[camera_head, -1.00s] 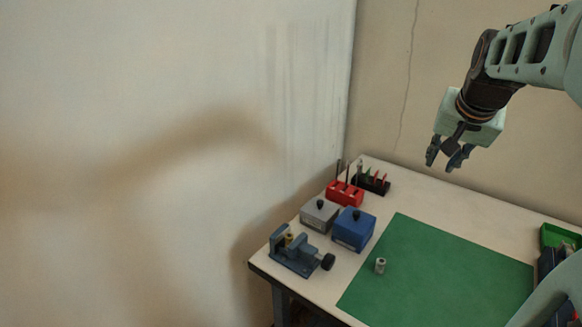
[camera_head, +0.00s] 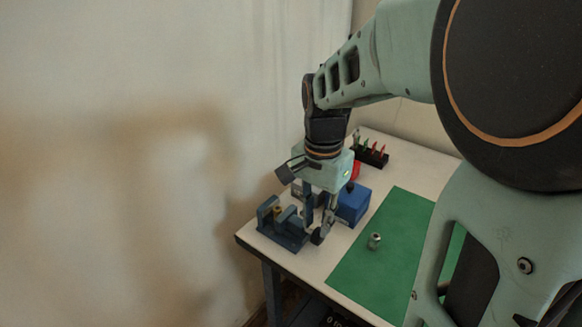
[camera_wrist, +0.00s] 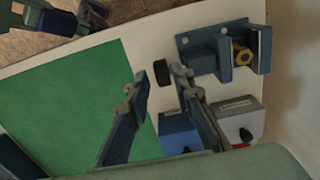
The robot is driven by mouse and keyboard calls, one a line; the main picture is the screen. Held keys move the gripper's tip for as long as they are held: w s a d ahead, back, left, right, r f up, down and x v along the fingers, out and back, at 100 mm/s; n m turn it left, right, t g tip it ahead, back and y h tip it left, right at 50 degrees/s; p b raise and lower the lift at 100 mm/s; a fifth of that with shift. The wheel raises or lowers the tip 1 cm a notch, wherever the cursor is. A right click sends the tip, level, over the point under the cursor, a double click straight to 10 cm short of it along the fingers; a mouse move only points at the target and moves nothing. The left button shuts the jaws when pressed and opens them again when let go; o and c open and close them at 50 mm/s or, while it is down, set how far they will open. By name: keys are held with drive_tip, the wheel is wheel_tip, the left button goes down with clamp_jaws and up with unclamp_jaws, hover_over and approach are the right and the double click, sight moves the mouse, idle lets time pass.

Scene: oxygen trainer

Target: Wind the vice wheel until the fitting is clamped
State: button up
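The blue-grey vice (camera_head: 291,238) stands at the table's left front corner; it also shows in the wrist view (camera_wrist: 202,62). A brass fitting (camera_wrist: 243,56) sits between its two jaws; I cannot tell whether both jaws touch it. The small black vice wheel (camera_wrist: 161,72) is at the end of the vice that faces the green mat. My gripper (camera_wrist: 160,74) points down at the wheel, with one finger on each side of it. The fingers are apart. The left finger in the wrist view has a clear gap to the wheel; the right one is very close, contact unclear.
A blue box (camera_head: 354,204) and a grey box (camera_wrist: 241,118) stand close beside the gripper. A metal cylinder (camera_head: 374,241) stands on the green mat (camera_head: 395,218). A black rack (camera_head: 371,154) with tools is at the back. Most of the mat is clear.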

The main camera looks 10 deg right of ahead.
sight(316, 235)
wheel_tip(316, 235, down, 5)
drive_tip(key=shift+f+b, duration=0.2)
drive_tip(key=shift+b, duration=0.1)
clamp_jaws()
